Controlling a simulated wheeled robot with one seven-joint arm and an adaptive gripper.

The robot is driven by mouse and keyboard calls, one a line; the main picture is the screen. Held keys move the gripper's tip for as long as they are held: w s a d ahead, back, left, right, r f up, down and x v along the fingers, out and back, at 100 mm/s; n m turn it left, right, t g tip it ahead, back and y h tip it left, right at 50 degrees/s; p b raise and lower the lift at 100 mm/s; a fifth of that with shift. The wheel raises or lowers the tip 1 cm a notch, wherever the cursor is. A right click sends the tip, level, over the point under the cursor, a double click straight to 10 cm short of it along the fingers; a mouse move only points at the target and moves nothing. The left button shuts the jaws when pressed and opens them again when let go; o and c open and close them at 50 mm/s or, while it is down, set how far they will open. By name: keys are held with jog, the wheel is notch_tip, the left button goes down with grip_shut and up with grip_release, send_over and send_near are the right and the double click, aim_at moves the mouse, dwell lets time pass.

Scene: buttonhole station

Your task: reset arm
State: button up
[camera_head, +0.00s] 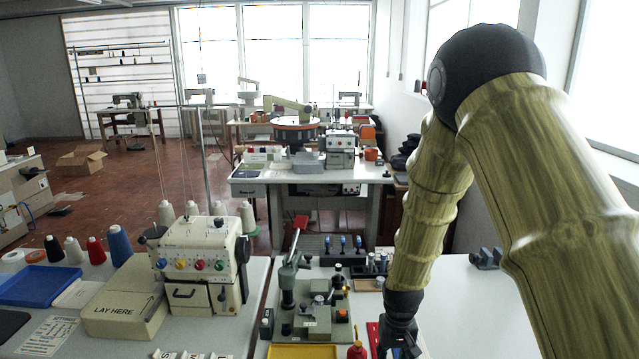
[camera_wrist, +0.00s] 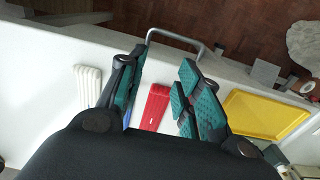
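My gripper (camera_head: 400,343) hangs low over the right-hand table at the bottom of the head view, at the end of my bent arm. In the wrist view my gripper (camera_wrist: 162,68) has its two teal-padded fingers apart, with nothing held between them. A red flat piece (camera_wrist: 152,108) lies on the white surface below and shows through the gap. It also shows beside my gripper in the head view (camera_head: 373,337). I cannot tell whether the fingers touch anything.
A grey-green machine (camera_head: 310,308) with a red-tipped lever stands left of my gripper, with a yellow tray (camera_head: 302,352) in front. A cream sewing machine (camera_head: 200,262) and a box marked LAY HERE (camera_head: 125,305) are further left. The table (camera_head: 470,315) right of my gripper is mostly clear.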

jog(key=s+d+f, duration=0.3)
jog(key=s+f, duration=1.2)
jog(key=s+d+f, duration=0.1)
jog(key=s+f, duration=0.2)
jog(key=s, duration=0.7)
jog(key=s+f, duration=0.4)
jog(key=s, duration=0.6)
jog(key=shift+s+d, duration=0.4)
jog(key=shift+f, duration=0.1)
